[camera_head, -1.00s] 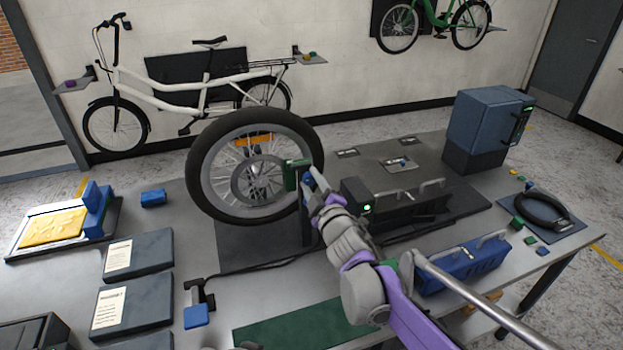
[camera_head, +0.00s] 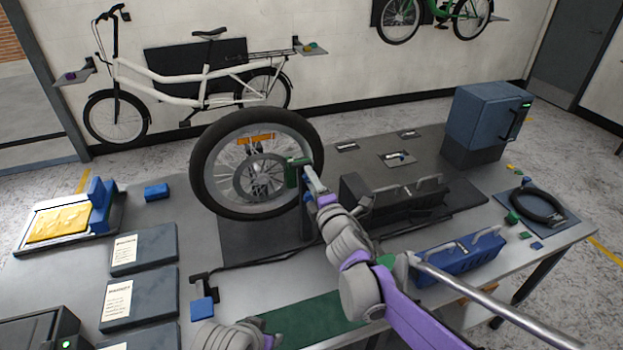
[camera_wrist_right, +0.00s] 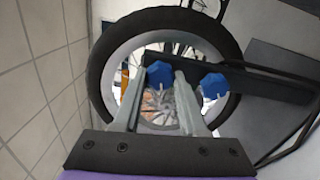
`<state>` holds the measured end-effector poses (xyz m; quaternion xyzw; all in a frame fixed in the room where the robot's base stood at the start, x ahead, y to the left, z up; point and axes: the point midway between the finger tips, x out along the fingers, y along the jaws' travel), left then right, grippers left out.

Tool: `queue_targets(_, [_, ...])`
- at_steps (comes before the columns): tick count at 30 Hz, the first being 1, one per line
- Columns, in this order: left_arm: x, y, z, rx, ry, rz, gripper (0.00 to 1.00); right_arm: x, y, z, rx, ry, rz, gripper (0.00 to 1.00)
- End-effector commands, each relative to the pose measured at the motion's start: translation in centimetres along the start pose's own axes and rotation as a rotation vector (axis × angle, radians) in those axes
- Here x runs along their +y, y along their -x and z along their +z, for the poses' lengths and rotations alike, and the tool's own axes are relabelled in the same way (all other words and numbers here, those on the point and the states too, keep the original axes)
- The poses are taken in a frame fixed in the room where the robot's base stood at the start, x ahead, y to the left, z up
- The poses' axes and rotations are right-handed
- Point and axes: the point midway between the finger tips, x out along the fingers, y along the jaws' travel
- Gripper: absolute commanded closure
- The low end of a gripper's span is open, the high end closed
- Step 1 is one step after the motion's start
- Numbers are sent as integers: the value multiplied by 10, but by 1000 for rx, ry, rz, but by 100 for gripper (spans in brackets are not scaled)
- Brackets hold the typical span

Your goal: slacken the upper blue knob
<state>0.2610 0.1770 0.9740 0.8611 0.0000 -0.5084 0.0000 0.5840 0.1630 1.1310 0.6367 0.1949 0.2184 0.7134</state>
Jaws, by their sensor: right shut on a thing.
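Two blue knobs show in the right wrist view, both in front of a dark post beside the wheel. The upper blue knob (camera_wrist_right: 158,73) is between the fingertips of my right gripper (camera_wrist_right: 160,80), which is shut on it. The lower blue knob (camera_wrist_right: 213,87) is just to the right of the fingers and free of them. In the head view my right gripper (camera_head: 309,172) reaches the green block (camera_head: 294,173) at the wheel's right edge and hides the upper knob. A bit of blue of the lower knob (camera_head: 307,197) shows below it. My left gripper is not in view.
The wheel (camera_head: 202,160) stands upright on the bench, close to my right gripper. A blue toolbox (camera_head: 455,262), a blue cabinet (camera_head: 483,118) and a black ring on a mat (camera_head: 540,207) are to the right. Dark boxes (camera_head: 143,250) lie left. A green mat (camera_head: 315,320) is in front.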

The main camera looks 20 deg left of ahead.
Motion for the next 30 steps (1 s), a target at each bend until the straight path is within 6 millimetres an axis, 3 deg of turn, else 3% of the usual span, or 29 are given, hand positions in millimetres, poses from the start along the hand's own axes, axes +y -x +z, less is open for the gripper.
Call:
queue_targets(16, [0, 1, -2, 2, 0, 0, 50, 1, 0, 1, 0, 25, 1, 100])
queue_targets(17, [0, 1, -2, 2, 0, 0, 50, 1, 0, 1, 0, 25, 1, 55])
queue_targets(21, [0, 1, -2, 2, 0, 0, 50, 1, 0, 1, 0, 25, 1, 30])
queue_targets(30, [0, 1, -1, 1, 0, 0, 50, 0, 1, 0, 0, 25, 0, 29])
